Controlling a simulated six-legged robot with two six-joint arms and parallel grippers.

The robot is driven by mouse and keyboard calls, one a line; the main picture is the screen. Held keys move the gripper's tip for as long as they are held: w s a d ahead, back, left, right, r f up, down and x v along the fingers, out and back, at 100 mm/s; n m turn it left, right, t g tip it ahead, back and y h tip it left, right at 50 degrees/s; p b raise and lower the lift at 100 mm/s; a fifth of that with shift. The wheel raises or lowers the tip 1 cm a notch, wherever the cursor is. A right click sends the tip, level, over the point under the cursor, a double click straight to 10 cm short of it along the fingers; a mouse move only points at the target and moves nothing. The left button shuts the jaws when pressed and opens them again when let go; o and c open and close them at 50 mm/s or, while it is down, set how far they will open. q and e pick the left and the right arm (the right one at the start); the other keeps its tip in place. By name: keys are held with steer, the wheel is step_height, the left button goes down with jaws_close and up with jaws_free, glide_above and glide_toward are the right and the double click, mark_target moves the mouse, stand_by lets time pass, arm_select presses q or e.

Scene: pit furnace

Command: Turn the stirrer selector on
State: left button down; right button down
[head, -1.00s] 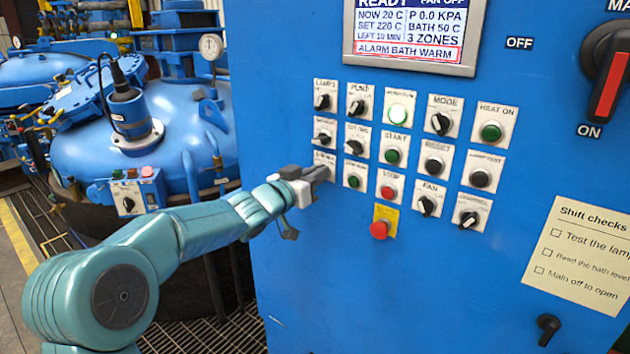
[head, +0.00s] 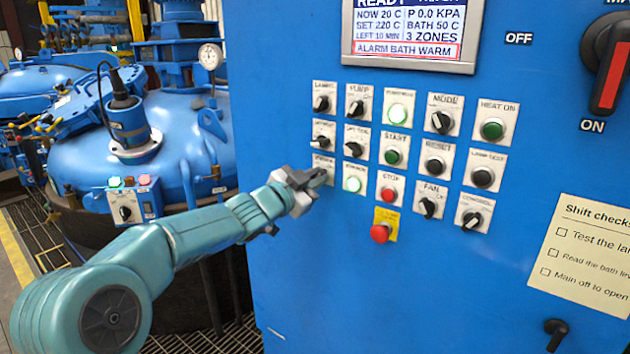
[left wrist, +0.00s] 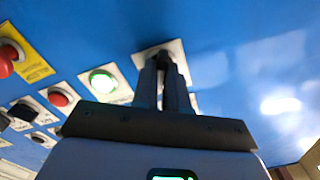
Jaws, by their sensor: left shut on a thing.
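The stirrer selector sits at the left end of the third row on the blue panel. Its white plate (head: 322,160) shows above my fingers, with small lettering that is hard to read. My left gripper (head: 318,177) is shut on the selector's dark knob and covers most of it. In the left wrist view the two dark fingers (left wrist: 165,78) close on the knob, and its pale plate (left wrist: 176,47) shows behind them. A round green lamp (head: 353,184) just right of the selector is lit brightly; it also glows in the left wrist view (left wrist: 102,80). My right gripper is out of view.
Rows of other knobs and buttons lie close by, including the red stop button (head: 389,194) and a red emergency button (head: 380,233) on a yellow plate. A display (head: 409,35) is above. A blue vessel (head: 175,120) stands left of the panel.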

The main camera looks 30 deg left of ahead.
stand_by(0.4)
arm_select(q)
steer(key=c, duration=1.2)
jaws_free()
steer(key=shift+o, duration=0.2)
steer(key=shift+s, duration=0.1)
steer(key=s+a+b, duration=0.1)
steer(key=s+b, duration=0.1)
steer(key=s, duration=1.4)
steer(key=shift+a, duration=0.15)
